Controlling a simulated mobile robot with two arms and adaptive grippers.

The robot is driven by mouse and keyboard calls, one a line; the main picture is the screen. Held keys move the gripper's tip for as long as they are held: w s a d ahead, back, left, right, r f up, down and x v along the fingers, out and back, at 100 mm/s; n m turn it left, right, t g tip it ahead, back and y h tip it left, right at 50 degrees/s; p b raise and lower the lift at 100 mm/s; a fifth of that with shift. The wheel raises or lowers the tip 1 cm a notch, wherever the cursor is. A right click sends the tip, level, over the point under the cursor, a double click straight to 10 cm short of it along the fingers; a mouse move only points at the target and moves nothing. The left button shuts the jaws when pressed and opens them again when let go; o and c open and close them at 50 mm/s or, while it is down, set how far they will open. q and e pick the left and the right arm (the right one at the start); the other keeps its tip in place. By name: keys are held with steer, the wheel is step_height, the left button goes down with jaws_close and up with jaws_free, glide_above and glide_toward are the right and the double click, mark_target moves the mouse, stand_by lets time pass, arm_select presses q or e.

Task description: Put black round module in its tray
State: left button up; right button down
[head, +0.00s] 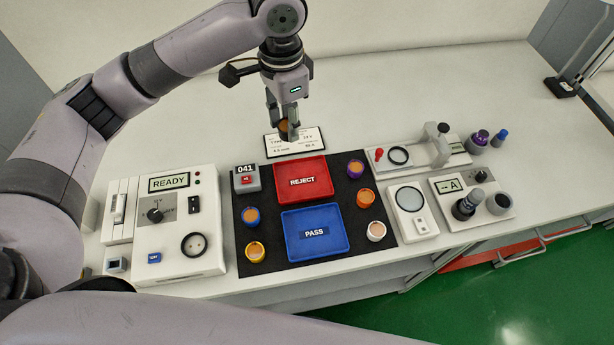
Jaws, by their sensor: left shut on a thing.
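My left gripper (284,133) is shut on a small round module (284,126) with an orange-brown face and a dark rim, mostly hidden by the fingers. It is held above or in front of the white type card (312,144), behind the trays; its exact height is hard to tell. The red REJECT tray (327,166) and the blue PASS tray (342,219) lie one behind the other on a black mat (268,205). Both trays look empty. My right gripper is not in view.
Blue (251,216), yellow (255,251), purple (355,168), orange (365,197) and white (376,231) modules flank the trays. A counter marked 041 (247,180) stands left of the red tray. The READY tester (165,215) is at left, other instruments (466,197) at right. The back of the table is clear.

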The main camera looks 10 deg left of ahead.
arm_select(q)
steer(key=w+d+r+m, duration=0.1)
steer(key=d+m, duration=0.1)
steer(key=m, duration=0.1)
steer(key=p, duration=0.3)
glide_above(303, 181)
steer(key=shift+m, duration=0.3)
step_height(303, 181, down, 19)
steer(key=shift+r, duration=0.1)
steer(key=shift+f, duration=0.6)
steer(key=shift+f, duration=0.15)
steer(key=o, duration=1)
steer(key=shift+o, duration=0.7)
